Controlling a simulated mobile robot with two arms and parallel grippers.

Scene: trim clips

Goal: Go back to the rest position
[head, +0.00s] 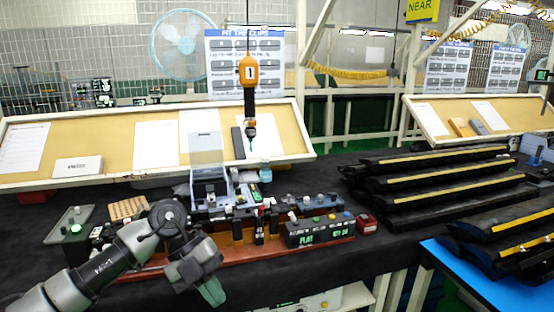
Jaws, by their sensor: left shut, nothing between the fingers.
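My left arm comes in from the lower left. Its gripper (212,292) hangs low over the front of the black-covered bench (262,283), fingers pointing down. The green-tipped fingers are together with nothing between them. The gripper is in front of the red-brown fixture base (240,254) and appears apart from it. My right gripper is not in view.
A fixture with a display box (320,231) stands mid-bench. An orange tool (249,72) hangs above it. Long black trim pieces (440,181) are stacked at right, beside a blue surface (490,285). A sloped board (110,155) stands behind.

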